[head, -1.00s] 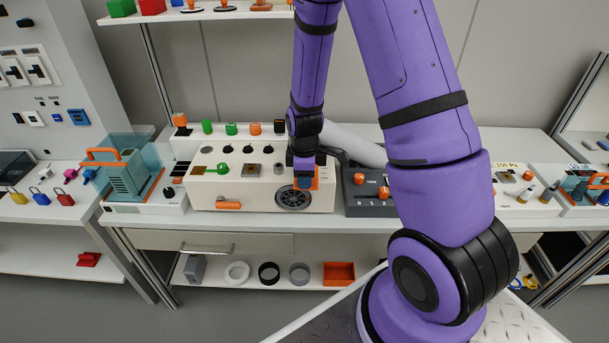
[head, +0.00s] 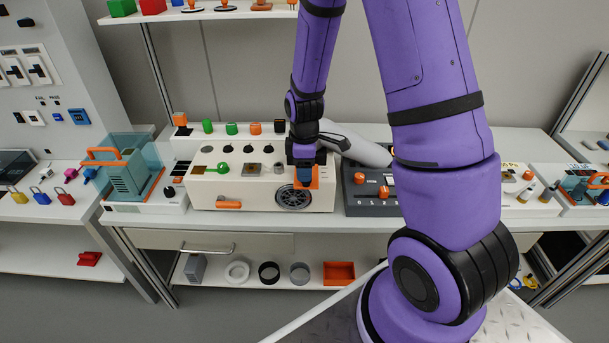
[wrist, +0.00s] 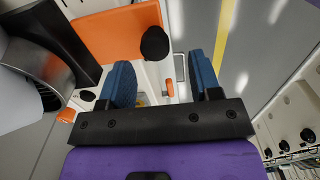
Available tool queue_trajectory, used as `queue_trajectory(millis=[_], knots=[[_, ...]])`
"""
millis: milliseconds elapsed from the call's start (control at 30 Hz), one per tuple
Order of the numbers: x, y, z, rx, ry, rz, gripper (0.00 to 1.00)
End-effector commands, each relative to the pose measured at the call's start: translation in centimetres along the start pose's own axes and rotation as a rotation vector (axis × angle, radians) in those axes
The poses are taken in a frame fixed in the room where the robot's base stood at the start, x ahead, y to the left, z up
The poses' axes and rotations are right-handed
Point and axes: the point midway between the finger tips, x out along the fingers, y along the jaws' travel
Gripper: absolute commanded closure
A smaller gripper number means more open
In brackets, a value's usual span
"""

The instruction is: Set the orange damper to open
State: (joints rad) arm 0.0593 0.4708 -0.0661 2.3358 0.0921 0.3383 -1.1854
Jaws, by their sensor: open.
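The orange damper is a flat orange plate (head: 316,180) beside the round black vent grille (head: 294,198) on the front of the cream cabinet (head: 255,190). My gripper partly hides it in the head view. In the wrist view the orange plate (wrist: 118,35) lies at upper left, with a black knob (wrist: 155,43) at its right end. My gripper (head: 304,180) is over the plate's left part in the head view. In the wrist view its blue fingers (wrist: 162,82) are apart with nothing held between them. The knob lies beyond the gap, and I cannot tell whether a finger touches the plate.
The cabinet top holds several coloured knobs, and a green lever (head: 218,169) is at left. An orange handle (head: 228,205) is on its front. A dark grey control box (head: 370,205) stands close on the right. A teal, orange-handled case (head: 125,175) stands left.

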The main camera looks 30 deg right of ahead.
Motion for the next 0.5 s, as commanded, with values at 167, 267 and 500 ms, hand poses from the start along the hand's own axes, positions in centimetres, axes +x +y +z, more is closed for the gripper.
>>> queue_trajectory(millis=[167,267,500], knots=[[-3.2,0.1,0.0,0.000,0.002,0.004,0.42],[-4.6,0.0,0.0,0.000,0.001,0.003,0.42],[-6.6,-0.1,0.0,0.000,0.000,0.000,0.42]])
